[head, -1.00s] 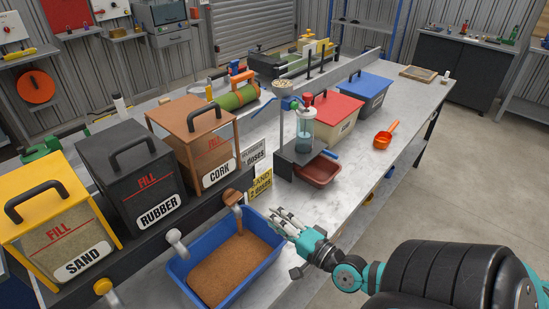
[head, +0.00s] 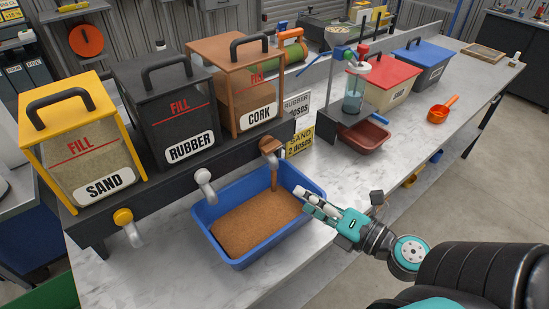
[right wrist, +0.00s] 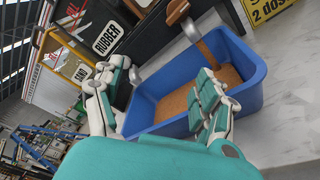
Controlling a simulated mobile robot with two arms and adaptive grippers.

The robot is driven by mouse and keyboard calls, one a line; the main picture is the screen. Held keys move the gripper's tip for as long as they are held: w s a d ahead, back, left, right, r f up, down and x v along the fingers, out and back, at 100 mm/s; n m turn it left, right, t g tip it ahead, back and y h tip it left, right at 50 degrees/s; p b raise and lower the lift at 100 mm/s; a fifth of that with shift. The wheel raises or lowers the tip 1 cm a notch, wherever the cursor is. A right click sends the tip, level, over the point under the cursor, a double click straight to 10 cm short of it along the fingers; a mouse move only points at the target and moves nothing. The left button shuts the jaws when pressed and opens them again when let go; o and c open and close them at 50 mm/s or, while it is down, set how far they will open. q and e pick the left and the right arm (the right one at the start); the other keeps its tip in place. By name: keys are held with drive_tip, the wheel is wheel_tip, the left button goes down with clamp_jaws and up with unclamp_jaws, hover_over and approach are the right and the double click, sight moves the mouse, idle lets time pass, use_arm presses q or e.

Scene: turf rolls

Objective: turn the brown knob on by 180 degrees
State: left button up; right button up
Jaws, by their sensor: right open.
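The brown knob (head: 270,145) sits on the dark rail below the cork bin (head: 236,90). A brown column, which looks like falling granules, runs from its spout into the blue tray (head: 205,230). The tray holds a layer of brown granules (head: 250,222). The brown knob also shows at the top of the right wrist view (right wrist: 177,12). My right gripper (head: 311,203) is open and empty at the tray's right rim, apart from the knob. The right wrist view shows its fingers (right wrist: 160,84) spread with the tray between and beyond them. My left gripper is not in view.
A white knob (head: 204,177) and a yellow knob (head: 123,216) sit left on the same rail, under the rubber and sand bins. A yellow sign (head: 300,140) stands right of the brown knob. A red-brown tray (head: 364,137) lies behind. The table right of it is mostly clear.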

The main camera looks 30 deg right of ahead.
drive_tip(key=d+n+t+h+b, duration=0.1)
drive_tip(key=d+n+h+b, duration=0.15)
drive_tip(key=n, duration=0.55)
drive_tip(key=n+p, duration=0.3)
drive_tip(key=p, duration=0.2)
approach(274, 149)
drive_tip(key=w, duration=0.2)
drive_tip(key=shift+h, duration=0.45)
drive_tip(key=w, duration=0.2)
drive_tip(key=w+p, duration=0.1)
drive_tip(key=w, duration=0.2)
drive_tip(key=w+a, duration=0.1)
drive_tip(key=w, duration=0.1)
drive_tip(key=shift+w, duration=0.35)
